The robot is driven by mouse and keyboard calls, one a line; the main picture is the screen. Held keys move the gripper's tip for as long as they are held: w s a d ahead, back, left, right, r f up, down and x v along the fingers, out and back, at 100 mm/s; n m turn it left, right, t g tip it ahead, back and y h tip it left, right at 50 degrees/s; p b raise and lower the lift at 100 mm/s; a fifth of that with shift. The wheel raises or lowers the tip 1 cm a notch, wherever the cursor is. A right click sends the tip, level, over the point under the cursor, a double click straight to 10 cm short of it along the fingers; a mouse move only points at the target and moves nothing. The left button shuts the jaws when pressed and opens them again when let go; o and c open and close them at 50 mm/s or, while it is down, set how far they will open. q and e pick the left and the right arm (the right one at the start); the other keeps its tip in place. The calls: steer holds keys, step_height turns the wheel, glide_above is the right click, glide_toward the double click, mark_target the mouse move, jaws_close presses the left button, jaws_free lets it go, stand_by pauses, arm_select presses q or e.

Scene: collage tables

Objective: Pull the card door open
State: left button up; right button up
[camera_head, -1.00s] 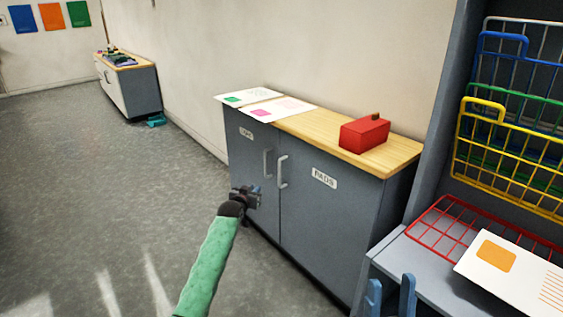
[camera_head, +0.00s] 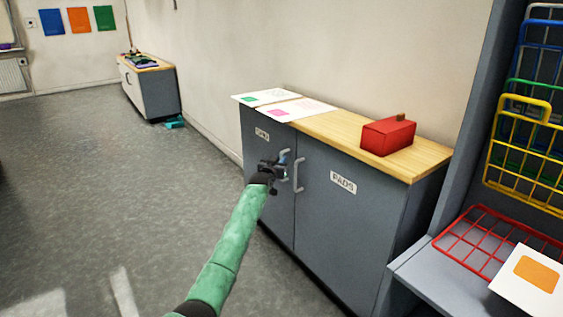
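The grey cabinet has two doors. The left door (camera_head: 268,205) carries a small white label, partly legible, that seems to read CARD. It looks closed, with an upright metal handle (camera_head: 284,163) near its right edge. The right door (camera_head: 335,225) is labelled PADS and has its own handle (camera_head: 299,174). My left gripper (camera_head: 279,171) is at the left door's handle and overlaps its lower part. I cannot tell whether the fingers touch it or close around it. My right gripper is out of view.
On the cabinet's wooden top (camera_head: 338,130) lie paper sheets (camera_head: 298,109) and a red box (camera_head: 388,136). To the right stands a grey unit with coloured wire racks (camera_head: 523,145). Open grey floor (camera_head: 130,200) spreads left of the cabinet.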

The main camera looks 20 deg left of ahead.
arm_select(q)
steer(key=shift+w, duration=0.9)
jaws_close()
